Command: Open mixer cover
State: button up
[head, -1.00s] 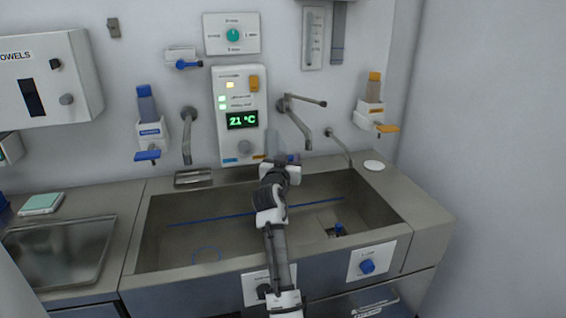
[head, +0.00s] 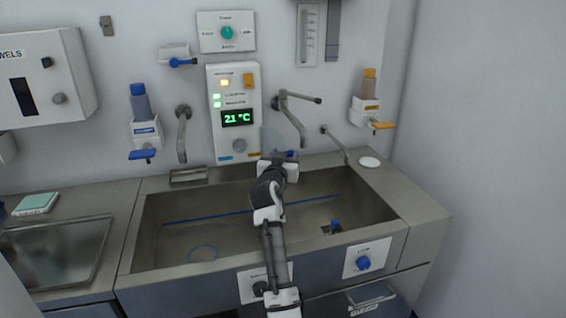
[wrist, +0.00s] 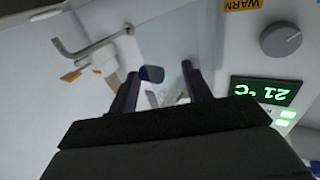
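A pale see-through panel, which looks like the mixer cover (head: 270,141), stands at the back of the sink, just right of the control box with the 21 °C display. In the wrist view the clear panel (wrist: 172,38) lies ahead of my fingers. A dark blue tab (wrist: 152,74) shows between the two fingertips; the head view has a blue bit (head: 291,154) at the panel's lower right. My gripper (wrist: 158,76) is open, its fingers on either side of the tab. I cannot tell whether they touch it. In the head view my gripper (head: 278,162) hides the panel's lower part.
The control box (head: 233,112) with a grey knob (wrist: 281,39) is close beside my gripper. A wall spout (head: 290,115) with a lever is to the right. The steel sink (head: 150,235) lies below; blue-levered dispenser (head: 146,130) is left.

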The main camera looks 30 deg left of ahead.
jog(key=b+v, duration=0.3)
jog(key=v, duration=1)
jog(key=shift+s+d, duration=0.25)
